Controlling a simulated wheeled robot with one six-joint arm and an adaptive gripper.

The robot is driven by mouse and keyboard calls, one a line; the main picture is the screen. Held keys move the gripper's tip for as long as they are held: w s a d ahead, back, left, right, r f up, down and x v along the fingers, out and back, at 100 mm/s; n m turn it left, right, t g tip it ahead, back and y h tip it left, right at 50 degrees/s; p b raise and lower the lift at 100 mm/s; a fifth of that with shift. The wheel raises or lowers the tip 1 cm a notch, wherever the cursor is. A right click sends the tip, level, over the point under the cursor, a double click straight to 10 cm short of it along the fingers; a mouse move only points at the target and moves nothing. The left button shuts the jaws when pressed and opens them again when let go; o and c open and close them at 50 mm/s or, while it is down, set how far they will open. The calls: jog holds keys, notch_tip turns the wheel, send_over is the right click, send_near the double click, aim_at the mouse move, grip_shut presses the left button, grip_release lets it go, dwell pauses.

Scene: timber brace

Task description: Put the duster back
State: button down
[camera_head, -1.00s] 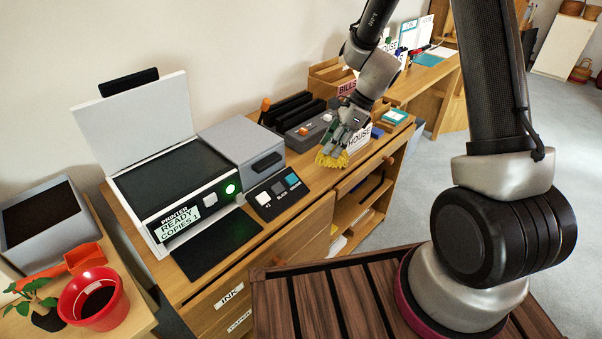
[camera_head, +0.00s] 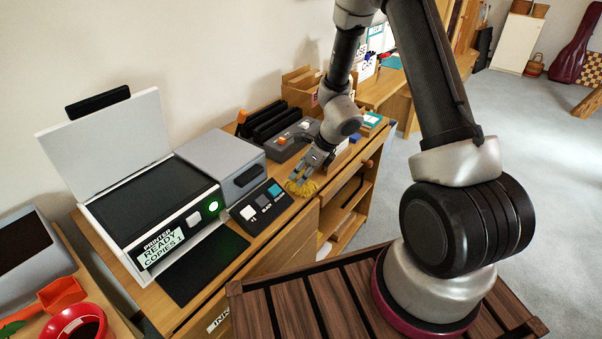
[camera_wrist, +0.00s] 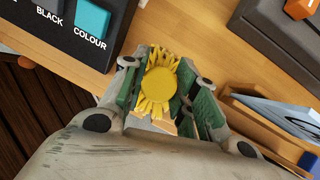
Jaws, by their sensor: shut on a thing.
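The yellow duster (camera_head: 301,188) has a fringed head and hangs from my gripper (camera_head: 318,160) above the wooden cabinet top, at the right of the printer's button panel. In the wrist view the duster (camera_wrist: 158,85) shows as a round yellow disc with bristles around it, between the two green-padded fingers of my gripper (camera_wrist: 155,95). The fingers are shut on it. Whether its bristles touch the wood cannot be told.
The printer (camera_head: 150,195) with its raised lid stands at the left. Its button panel (camera_head: 262,205) is close to the duster. A grey device (camera_head: 290,140) and a cardboard-coloured box (camera_head: 303,80) stand behind. Bare wood (camera_wrist: 185,30) shows beside the duster.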

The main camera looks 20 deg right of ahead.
jog(key=c, duration=1.1)
grip_release()
jog(key=s+d+r+n, duration=0.3)
jog(key=s+r, duration=0.1)
jog(key=r, duration=0.6)
jog(key=s+d+r+n, duration=0.2)
jog(key=s+r+n, duration=0.15)
jog(key=r, duration=0.65)
jog(key=s+d+r+n+h, duration=0.1)
jog(key=s+d+r+n, duration=0.2)
jog(key=s+n, duration=0.3)
jog(key=s+d+r+n+h, duration=0.2)
jog(key=s+d+r+n, duration=0.1)
jog(key=s+r+n, duration=0.3)
jog(key=s+d+r+n+t+h, duration=0.1)
jog(key=s+d+r+n, duration=0.3)
jog(key=s+n, duration=0.3)
jog(key=shift+r+h, duration=0.4)
jog(key=shift+r, duration=0.1)
